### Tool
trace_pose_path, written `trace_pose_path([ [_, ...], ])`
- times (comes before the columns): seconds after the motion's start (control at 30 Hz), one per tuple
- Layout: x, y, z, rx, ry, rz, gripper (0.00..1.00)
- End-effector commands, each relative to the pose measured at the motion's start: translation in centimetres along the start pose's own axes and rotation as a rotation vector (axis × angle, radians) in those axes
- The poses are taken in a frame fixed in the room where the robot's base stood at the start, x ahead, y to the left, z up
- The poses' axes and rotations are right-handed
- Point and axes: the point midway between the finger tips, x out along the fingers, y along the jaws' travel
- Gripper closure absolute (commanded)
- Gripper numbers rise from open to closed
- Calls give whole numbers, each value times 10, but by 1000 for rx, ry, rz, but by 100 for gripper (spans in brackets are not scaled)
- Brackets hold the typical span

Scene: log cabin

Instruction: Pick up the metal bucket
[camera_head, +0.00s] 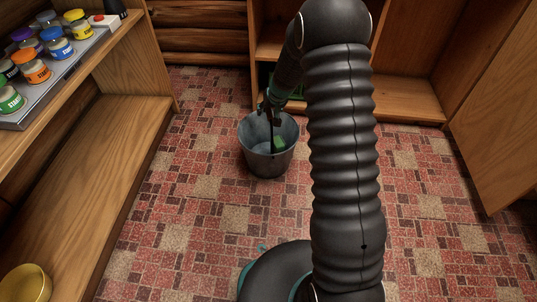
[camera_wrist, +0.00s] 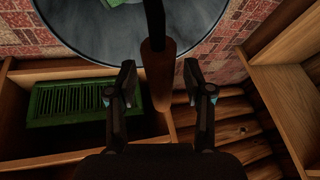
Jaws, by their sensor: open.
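The metal bucket (camera_head: 262,163) stands upright on the carpet in the head view, left of my arm. Its grey rim and inside also show at the top of the wrist view (camera_wrist: 95,40). A dark handle with a brown grip (camera_wrist: 157,75) runs between my fingers in the wrist view. My gripper (camera_wrist: 160,85) is open, with a finger on each side of the grip and gaps on both sides. In the head view my gripper (camera_head: 268,108) is over the bucket's far rim, and its fingers are hard to make out. A small green object (camera_head: 280,143) lies inside the bucket.
A wooden shelf unit (camera_head: 408,98) stands behind the bucket, with a green slatted item (camera_wrist: 70,100) in its lower part. A wooden door (camera_head: 500,120) is at right. Shelves with paint jars (camera_head: 38,70) and a yellow bowl (camera_head: 26,284) are at left. Carpet is clear in front of the bucket.

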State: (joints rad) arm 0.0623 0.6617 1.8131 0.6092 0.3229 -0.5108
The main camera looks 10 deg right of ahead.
Motion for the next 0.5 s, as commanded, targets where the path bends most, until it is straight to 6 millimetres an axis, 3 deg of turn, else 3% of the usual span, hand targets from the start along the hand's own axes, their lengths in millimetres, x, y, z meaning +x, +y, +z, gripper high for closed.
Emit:
trace_pose_path([
  [0.33,0,0,0,0,0,0,48],
  [0.5,0,0,0,0,0,0,91],
])
